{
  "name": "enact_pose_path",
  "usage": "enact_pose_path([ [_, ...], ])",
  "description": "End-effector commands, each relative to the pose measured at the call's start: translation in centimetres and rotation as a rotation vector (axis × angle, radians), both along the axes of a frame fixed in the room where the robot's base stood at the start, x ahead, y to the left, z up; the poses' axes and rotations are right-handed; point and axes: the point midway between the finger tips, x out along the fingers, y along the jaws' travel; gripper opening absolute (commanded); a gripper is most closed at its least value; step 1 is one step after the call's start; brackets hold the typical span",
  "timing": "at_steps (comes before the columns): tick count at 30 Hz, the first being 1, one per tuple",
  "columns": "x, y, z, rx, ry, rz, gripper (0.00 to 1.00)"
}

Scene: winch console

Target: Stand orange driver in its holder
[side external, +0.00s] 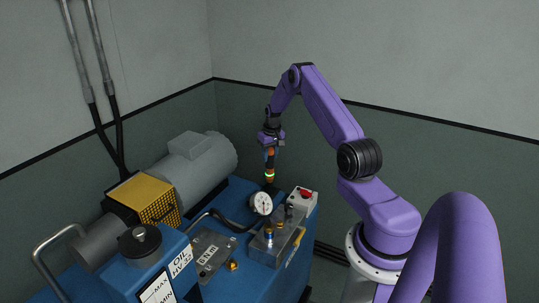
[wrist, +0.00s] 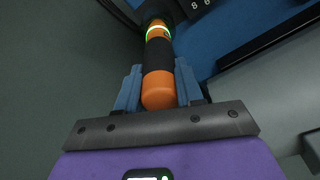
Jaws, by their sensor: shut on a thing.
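The orange driver (wrist: 158,92), with a black grip band, is held between the blue fingers of my gripper (wrist: 158,84) in the wrist view. In the side external view it hangs nearly upright (side external: 270,154) below my gripper (side external: 271,141), at the back end of the blue console. A bright green ring (side external: 269,175) shows near its lower end. A dark piece (side external: 268,187) lies just under the ring at the console's back edge, perhaps the holder. Whether the driver's tip is inside it cannot be told.
The blue console (side external: 235,195) carries a grey motor (side external: 205,165), a pressure gauge (side external: 261,203), a metal valve block (side external: 270,246) and a red button box (side external: 303,198). A yellow mesh guard (side external: 150,197) stands at left. Open space lies right of my gripper, before the wall.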

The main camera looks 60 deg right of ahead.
Motion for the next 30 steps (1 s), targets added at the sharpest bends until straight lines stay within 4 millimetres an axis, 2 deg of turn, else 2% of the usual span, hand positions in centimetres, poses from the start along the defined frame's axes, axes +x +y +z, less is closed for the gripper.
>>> enact_pose_path([
  [13,0.1,0.0,-1.1,0.000,-0.001,0.000,0.00],
  [21,0.1,0.0,-1.2,-0.001,-0.002,0.000,0.00],
  [22,0.1,0.0,-1.2,-0.001,-0.002,0.000,0.46],
  [24,0.0,0.0,-1.2,-0.001,-0.002,0.000,0.66],
  [30,0.0,0.0,-1.2,0.000,-0.001,0.000,0.66],
])
